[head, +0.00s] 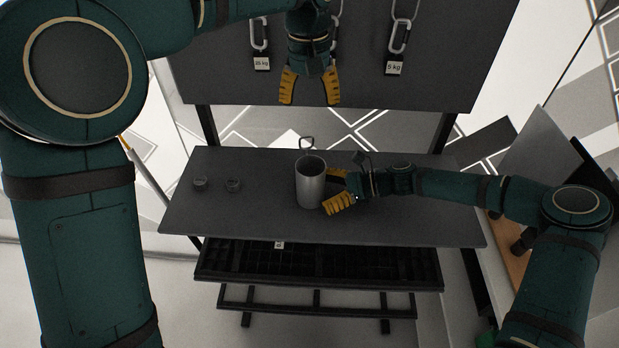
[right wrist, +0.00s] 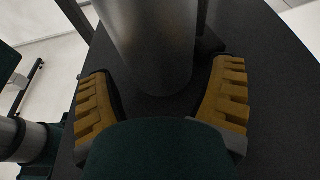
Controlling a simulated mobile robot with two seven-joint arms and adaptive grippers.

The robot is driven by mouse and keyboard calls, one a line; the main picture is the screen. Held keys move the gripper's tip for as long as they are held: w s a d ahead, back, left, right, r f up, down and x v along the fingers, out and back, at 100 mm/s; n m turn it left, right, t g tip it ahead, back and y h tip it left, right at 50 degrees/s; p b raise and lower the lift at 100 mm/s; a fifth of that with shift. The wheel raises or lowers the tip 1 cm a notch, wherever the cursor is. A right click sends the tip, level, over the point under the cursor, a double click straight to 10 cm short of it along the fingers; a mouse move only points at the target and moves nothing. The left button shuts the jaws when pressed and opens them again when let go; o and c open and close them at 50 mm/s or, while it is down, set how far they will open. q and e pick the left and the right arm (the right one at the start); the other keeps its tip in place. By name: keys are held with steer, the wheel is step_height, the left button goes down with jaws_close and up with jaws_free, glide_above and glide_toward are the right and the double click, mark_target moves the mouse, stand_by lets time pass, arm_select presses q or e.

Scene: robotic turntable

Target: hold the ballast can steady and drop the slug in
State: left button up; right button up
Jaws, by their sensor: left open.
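The ballast can (head: 311,185) is a grey metal cylinder, open at the top, standing upright near the middle of the dark table. My right gripper (head: 331,190) is low at the can's right side. In the right wrist view the can (right wrist: 155,45) stands between the spread fingers (right wrist: 163,78), with a gap on each side. My left gripper (head: 309,92) is open and empty, pointing down, high above the can in the picture. Two small dark round pieces, a left one (head: 199,184) and a right one (head: 233,185), lie on the table left of the can. I cannot tell which is the slug.
The table (head: 420,225) is bare on its right part and front edge. A dark board (head: 430,80) behind carries carabiners with weight tags (head: 394,68). A dark slatted shelf (head: 330,265) is below.

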steer(key=v, duration=1.2)
